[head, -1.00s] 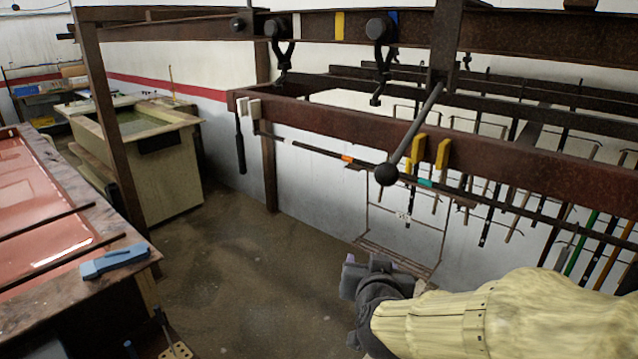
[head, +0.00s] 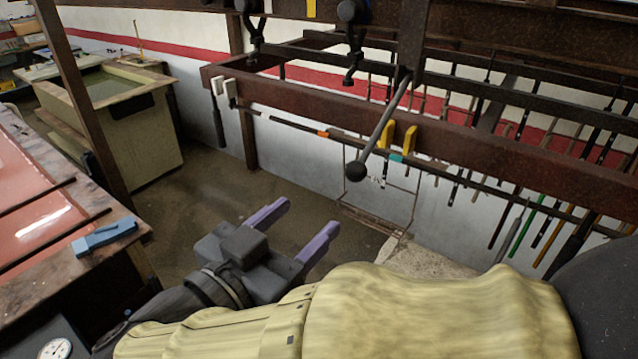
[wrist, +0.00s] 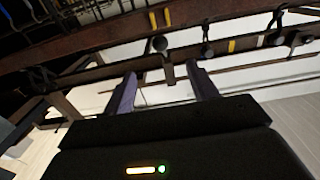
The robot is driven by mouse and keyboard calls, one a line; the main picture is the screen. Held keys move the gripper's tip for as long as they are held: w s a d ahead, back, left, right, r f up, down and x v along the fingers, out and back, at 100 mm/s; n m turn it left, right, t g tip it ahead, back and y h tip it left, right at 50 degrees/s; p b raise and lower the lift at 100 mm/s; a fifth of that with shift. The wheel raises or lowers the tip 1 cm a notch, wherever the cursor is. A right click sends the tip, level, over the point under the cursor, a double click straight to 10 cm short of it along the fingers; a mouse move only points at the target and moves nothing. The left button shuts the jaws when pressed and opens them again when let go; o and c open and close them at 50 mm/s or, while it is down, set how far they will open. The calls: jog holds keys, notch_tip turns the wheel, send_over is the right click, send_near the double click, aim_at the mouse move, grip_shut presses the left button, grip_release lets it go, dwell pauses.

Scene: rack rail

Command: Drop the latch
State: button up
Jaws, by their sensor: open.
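A grey lever with a black ball knob (head: 356,170), which looks like the latch, slants down from the upright post in front of the brown rail (head: 300,108). A pair of yellow blocks (head: 402,137) sits on the rail beside it. My gripper (head: 308,215), with two purple fingers, is open and empty, below and left of the knob and apart from it. In the wrist view the knob (wrist: 159,44) shows beyond and roughly between the open fingers (wrist: 163,78).
A thin rod with coloured bands (head: 323,133) runs along the rail. White blocks (head: 224,87) sit near the rail's left end. A workbench with a blue tool (head: 104,236) stands at left, a tank (head: 120,125) behind. Floor between is clear.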

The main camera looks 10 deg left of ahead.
aim_at(350, 177)
jog(key=shift+w, duration=0.15)
jog(key=p+x, duration=0.1)
jog(key=x, duration=1.3)
jog(key=c, duration=0.9)
